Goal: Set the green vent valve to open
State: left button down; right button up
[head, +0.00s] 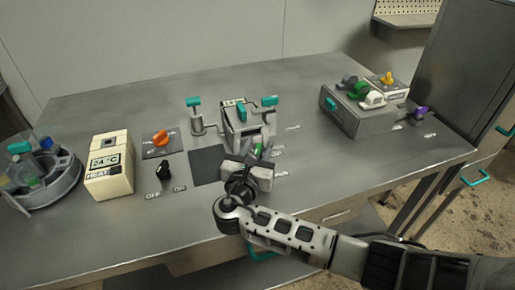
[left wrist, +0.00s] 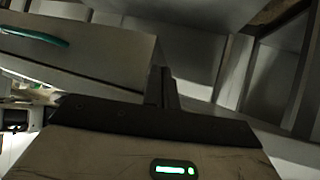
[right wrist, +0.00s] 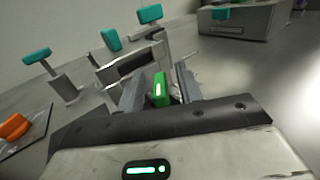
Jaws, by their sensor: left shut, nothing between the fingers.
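A green valve handle (head: 258,149) sits at the front of the grey fixture with teal handles, in the middle of the bench. My right gripper (head: 252,160) is right at it and partly covers it in the head view. In the right wrist view the green handle (right wrist: 160,90) stands upright between the two fingers of my right gripper (right wrist: 159,92), which are apart, with a narrow gap on each side. Small labels lie beside the handle, too small to read. My left gripper (left wrist: 162,88) is shut and empty in the left wrist view, away from the handle; the head view does not show it.
The grey fixture (head: 236,130) stands just behind the green handle. An orange knob (head: 161,138), a black switch (head: 164,170) and a cream box (head: 109,170) are to the left. A grey box (head: 357,118) with coloured knobs, one green, stands right. A drawer front (left wrist: 90,50) is near my left gripper.

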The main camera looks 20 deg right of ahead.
grip_shut()
